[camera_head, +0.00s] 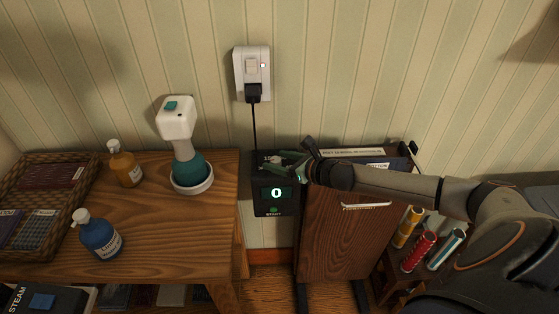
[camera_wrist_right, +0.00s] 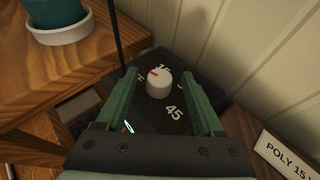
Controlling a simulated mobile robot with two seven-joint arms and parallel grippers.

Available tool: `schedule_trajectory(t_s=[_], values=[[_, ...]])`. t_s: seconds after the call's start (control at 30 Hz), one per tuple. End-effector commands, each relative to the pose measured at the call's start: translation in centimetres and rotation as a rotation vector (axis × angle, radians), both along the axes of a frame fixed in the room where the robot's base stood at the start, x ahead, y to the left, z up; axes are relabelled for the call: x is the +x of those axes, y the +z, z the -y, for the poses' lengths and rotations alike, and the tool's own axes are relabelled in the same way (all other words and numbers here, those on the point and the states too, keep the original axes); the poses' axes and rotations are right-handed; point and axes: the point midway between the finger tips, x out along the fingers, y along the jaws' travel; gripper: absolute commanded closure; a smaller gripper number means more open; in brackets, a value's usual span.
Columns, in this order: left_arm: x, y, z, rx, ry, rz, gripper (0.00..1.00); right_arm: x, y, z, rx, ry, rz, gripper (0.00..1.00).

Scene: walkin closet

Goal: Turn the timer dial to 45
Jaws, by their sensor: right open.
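The timer is a black box (camera_head: 261,205) beside the wooden table in the head view, with a display reading 0 and a "START" button on its front. In the right wrist view its white round dial (camera_wrist_right: 158,85) sits on the black top, with a red mark toward the upper left. A "45" (camera_wrist_right: 174,112) is printed to the lower right of the dial. My right gripper (camera_head: 281,162) is over the timer top; in the wrist view its green fingers (camera_wrist_right: 163,95) are open, one on each side of the dial. I cannot tell whether they touch it. My left gripper is not in view.
A wall socket (camera_head: 252,74) holds a plug whose black cord runs down to the timer. A white and teal steamer (camera_head: 188,160), bottles (camera_head: 100,237) and a basket (camera_head: 88,165) stand on the table at left. A wooden press (camera_head: 340,235) stands right of the timer.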

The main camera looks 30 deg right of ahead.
Motion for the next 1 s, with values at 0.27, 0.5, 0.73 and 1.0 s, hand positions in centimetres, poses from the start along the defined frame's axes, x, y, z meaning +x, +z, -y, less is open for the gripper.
schedule_trajectory(t_s=[0.27, 0.5, 0.73, 1.0], values=[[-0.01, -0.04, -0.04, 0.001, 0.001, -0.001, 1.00, -0.03, 0.00, -0.01, 0.001, 0.000, 0.000, 0.49], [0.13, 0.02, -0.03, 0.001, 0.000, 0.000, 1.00, -0.04, 0.00, -0.01, 0.001, 0.000, 0.000, 0.76], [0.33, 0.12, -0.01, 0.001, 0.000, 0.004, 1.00, -0.04, 0.00, -0.01, 0.001, 0.000, 0.000, 1.00], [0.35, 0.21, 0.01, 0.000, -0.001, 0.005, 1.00, -0.06, 0.01, -0.06, 0.001, -0.005, 0.000, 1.00]])
